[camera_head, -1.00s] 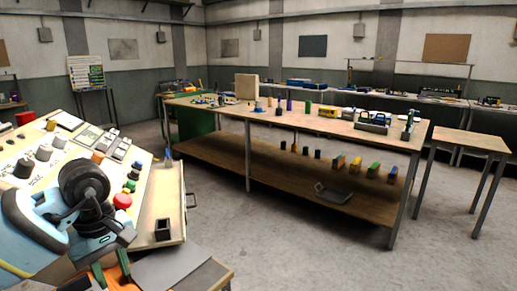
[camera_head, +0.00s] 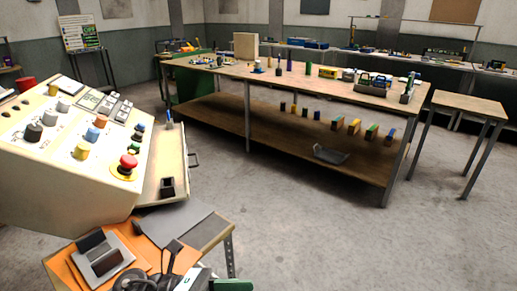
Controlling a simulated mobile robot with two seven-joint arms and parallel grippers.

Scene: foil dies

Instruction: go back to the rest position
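Black and pale blue parts of my arm (camera_head: 150,281) show at the bottom edge, low over a small side table with an orange mat (camera_head: 62,272). Dark, finger-like pieces show just above these parts, but I cannot make out clear fingertips or what is between them. A grey bracket-like piece (camera_head: 103,256) lies on the orange mat, left of the arm. A green piece (camera_head: 232,285) is cut off by the bottom edge. My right gripper is not in view.
A sloped control panel (camera_head: 70,190) with a red button (camera_head: 128,162) stands close on the left, with an open drawer (camera_head: 180,188) beside it. A long workbench (camera_head: 240,70) with a lower shelf stands behind. A small table (camera_head: 468,102) is at right. The floor between is clear.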

